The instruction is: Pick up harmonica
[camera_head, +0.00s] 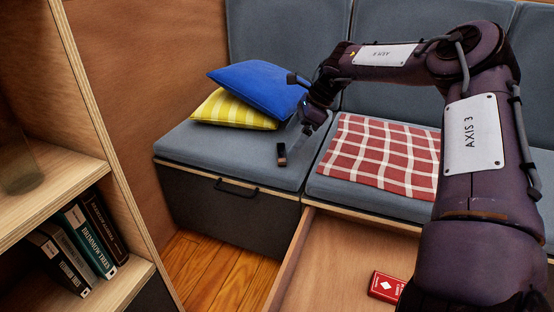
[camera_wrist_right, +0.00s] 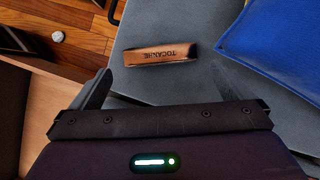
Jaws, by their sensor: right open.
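The harmonica (camera_head: 281,154) is a small dark and brown bar lying on the grey seat cushion (camera_head: 225,160) of the left bench section. In the right wrist view the harmonica (camera_wrist_right: 160,54) shows an orange-brown side with dark lettering, lying crosswise beyond the fingertips. My right gripper (camera_head: 307,128) is just behind and to the right of it in the head view. In the wrist view its two fingers (camera_wrist_right: 165,84) are spread apart with nothing between them. The harmonica appears apart from the fingers. My left gripper is not in view.
A blue pillow (camera_head: 257,88) and a yellow striped pillow (camera_head: 232,111) lie behind the harmonica. A red checked cloth (camera_head: 380,152) covers the right seat. An open drawer (camera_head: 335,258) below holds a red card box (camera_head: 386,286). A bookshelf (camera_head: 75,160) stands at left.

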